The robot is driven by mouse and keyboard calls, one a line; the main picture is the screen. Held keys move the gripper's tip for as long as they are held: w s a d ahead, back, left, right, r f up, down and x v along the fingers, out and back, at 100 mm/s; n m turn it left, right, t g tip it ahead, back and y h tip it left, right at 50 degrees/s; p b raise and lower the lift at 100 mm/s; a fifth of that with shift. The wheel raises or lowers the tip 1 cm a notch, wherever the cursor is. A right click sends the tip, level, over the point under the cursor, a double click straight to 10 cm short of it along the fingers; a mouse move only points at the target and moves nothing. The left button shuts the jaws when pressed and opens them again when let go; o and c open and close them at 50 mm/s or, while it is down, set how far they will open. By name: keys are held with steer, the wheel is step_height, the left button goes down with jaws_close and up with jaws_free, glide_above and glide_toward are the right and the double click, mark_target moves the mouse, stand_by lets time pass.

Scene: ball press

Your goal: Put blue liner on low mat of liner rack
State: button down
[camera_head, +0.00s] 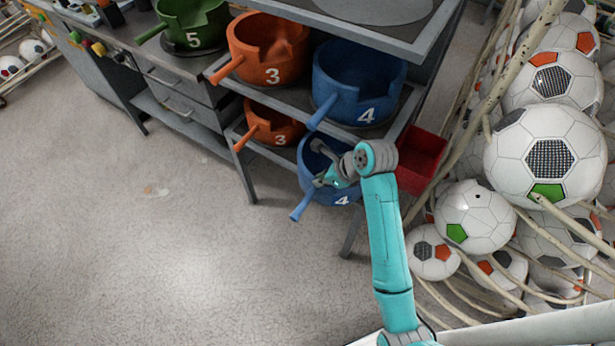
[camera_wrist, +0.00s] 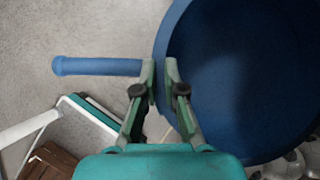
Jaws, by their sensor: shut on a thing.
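The blue liner (camera_head: 343,187), a round bowl with a white 4 and a straight handle, is at the low shelf of the rack, at the right end. My gripper (camera_head: 323,180) reaches to its rim from the right. In the wrist view the gripper (camera_wrist: 162,80) is shut on the wall of the blue liner (camera_wrist: 235,80), close to its handle, which points left. The liner looks about upright. Its underside and any mat under it are hidden, so I cannot tell whether it rests or hangs.
A larger blue bowl (camera_head: 360,75) marked 4 stands on the shelf above, beside an orange bowl (camera_head: 268,45). A smaller orange bowl (camera_head: 272,127) is left on the low shelf. A red bin (camera_head: 422,158) and caged soccer balls (camera_head: 545,150) are right.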

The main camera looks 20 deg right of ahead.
mark_target(307, 178)
steer(key=w+a, duration=0.1)
steer(key=w, duration=0.1)
steer(key=w+a, duration=0.1)
steer(key=w, duration=0.1)
steer(key=shift+a, duration=0.4)
steer(key=shift+f, duration=1.7)
steer(key=c, duration=1.3)
jaws_free()
steer(key=shift+f, duration=0.1)
steer(key=shift+o, duration=0.2)
steer(key=shift+v, duration=3.85)
steer(key=shift+f, duration=0.1)
